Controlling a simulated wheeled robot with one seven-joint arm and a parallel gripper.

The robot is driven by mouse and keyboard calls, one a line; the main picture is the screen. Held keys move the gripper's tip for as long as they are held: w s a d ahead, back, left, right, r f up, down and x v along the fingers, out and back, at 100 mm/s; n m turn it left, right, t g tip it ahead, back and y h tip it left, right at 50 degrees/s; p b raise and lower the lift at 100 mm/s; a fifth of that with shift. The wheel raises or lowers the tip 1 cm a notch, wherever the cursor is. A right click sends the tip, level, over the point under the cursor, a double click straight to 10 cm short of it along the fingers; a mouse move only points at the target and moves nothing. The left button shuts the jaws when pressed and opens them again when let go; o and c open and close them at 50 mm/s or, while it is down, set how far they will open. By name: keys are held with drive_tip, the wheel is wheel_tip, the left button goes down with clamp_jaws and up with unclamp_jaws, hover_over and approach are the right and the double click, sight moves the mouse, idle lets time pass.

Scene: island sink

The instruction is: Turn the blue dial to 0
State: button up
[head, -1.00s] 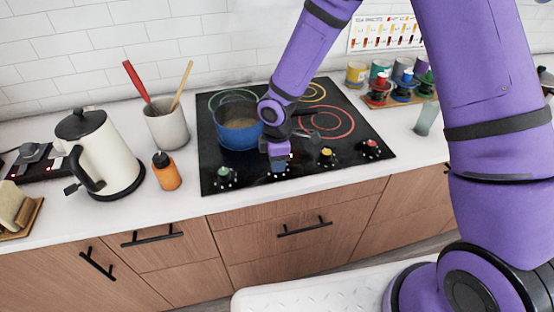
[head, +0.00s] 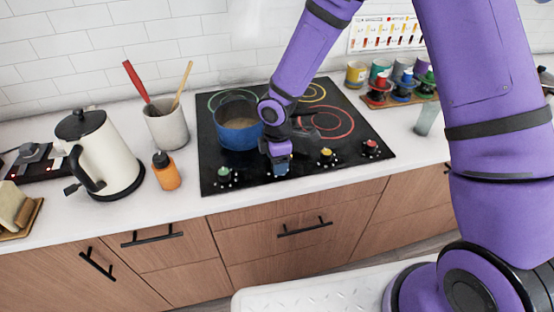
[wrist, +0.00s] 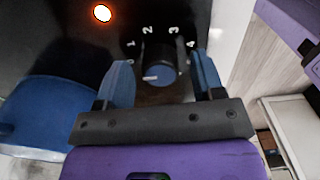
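The blue dial (wrist: 162,75) sits on the black cooktop (head: 350,148) at its front edge. In the wrist view it has a white mark on its left side, pointing left. White numbers 1, 2, 3 and 4 show around its far side; I cannot see a 0. My gripper (wrist: 163,63) is open, with one blue finger on each side of the dial and visible gaps between them.
A blue pot (head: 238,126) stands on the cooktop, left of my gripper. A green dial (head: 224,174) is to the left; yellow (head: 326,154) and red (head: 370,147) dials are to the right. An orange bottle (head: 166,172) and a kettle (head: 100,155) stand on the left counter.

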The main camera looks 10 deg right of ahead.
wheel_tip(320, 180, up, 11)
idle(0.7)
idle(0.3)
drive_tip(key=s+d+r+m+t, duration=0.1)
drive_tip(key=s+d+r+m, duration=0.2)
drive_tip(key=d+r, duration=0.25)
drive_tip(key=s+d+r+m+t+h, duration=0.1)
drive_tip(key=s+d+r+m, duration=0.1)
drive_tip(key=d+r+m, duration=0.35)
drive_tip(key=s+d+r+m+t, duration=0.1)
drive_tip(key=s+d+r, duration=0.2)
drive_tip(key=r, duration=0.4)
drive_tip(key=s+d+r+m, duration=0.2)
drive_tip(key=s+m, duration=0.1)
drive_tip(key=s, duration=0.2)
drive_tip(key=s+d+r+m+t, duration=0.1)
drive_tip(key=s+d+r+m, duration=0.2)
drive_tip(key=s, duration=0.3)
drive_tip(key=s+d+r+m+t+y, duration=0.1)
drive_tip(key=s+d+r+m, duration=0.1)
drive_tip(key=s+m, duration=0.2)
drive_tip(key=shift+s+d+r, duration=0.35)
drive_tip(key=shift+s+d, duration=0.05)
drive_tip(key=shift+s, duration=0.3)
